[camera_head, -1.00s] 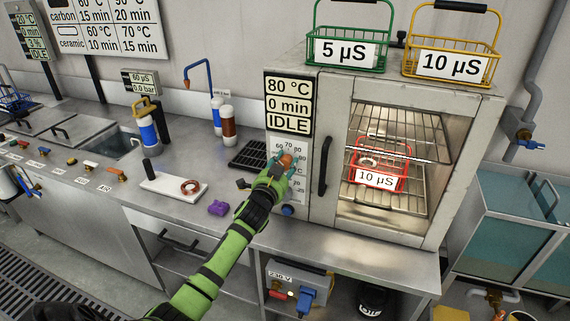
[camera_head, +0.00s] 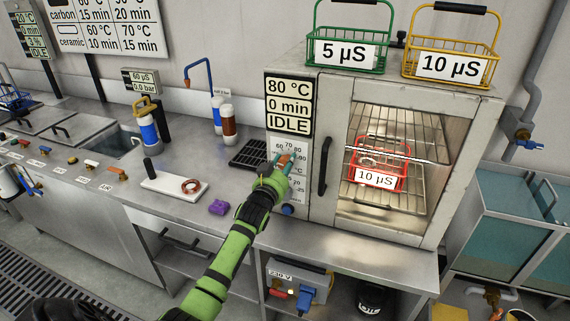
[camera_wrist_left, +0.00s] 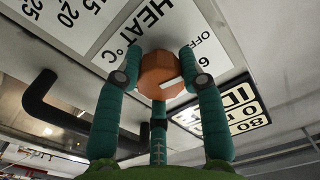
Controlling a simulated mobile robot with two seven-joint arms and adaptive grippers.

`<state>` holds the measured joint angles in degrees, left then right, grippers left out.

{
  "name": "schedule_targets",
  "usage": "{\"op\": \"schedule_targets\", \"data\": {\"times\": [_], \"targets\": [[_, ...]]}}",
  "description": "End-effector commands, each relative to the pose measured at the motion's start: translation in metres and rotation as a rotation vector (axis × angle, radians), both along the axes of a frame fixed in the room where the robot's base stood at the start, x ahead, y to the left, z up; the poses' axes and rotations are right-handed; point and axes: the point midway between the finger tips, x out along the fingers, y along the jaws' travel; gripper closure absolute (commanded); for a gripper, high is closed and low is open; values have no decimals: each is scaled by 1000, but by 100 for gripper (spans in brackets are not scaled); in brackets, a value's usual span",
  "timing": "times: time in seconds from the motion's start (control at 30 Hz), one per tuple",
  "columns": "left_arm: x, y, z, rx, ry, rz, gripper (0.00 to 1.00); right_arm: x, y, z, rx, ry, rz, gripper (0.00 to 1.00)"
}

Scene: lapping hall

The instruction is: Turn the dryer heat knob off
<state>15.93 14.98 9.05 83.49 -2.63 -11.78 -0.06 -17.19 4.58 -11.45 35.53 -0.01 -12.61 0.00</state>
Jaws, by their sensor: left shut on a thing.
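The dryer (camera_head: 455,90) stands at the right of the bench with its door closed. Its panel display (camera_head: 289,103) reads 80 °C, 0 min, IDLE. The orange heat knob (camera_wrist_left: 160,72) sits on the white scale marked HEAT °C in the left wrist view. Its white mark points right, towards a label starting with 6; OFF is printed close by. My left gripper (camera_head: 283,161) is shut on this knob, its green fingers around it. In the head view the fingers partly hide the knob and scale. My right gripper is not in view.
The black dryer door handle (camera_head: 323,166) is just right of my left gripper. A blue knob (camera_head: 288,210) is below it. A red basket (camera_head: 402,185) labelled 10 µS is inside the dryer. A purple object (camera_head: 217,207) and white board (camera_head: 160,187) lie on the bench.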

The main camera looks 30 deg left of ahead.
Motion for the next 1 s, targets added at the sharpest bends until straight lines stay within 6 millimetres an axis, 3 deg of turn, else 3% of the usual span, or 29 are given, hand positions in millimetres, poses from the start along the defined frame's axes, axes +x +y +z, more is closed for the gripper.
{"op": "schedule_targets", "data": {"times": [0.37,0.4,0.47,0.83,1.0], "targets": [[-1,1,-9,-9,17,3,93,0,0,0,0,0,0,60],[-2,0,-9,-10,18,3,57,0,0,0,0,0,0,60],[-1,0,-9,-10,18,3,37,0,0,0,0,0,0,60],[-2,-1,-4,-5,7,0,37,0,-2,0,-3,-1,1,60],[-18,-5,-5,-5,8,-1,37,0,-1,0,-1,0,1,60]]}}
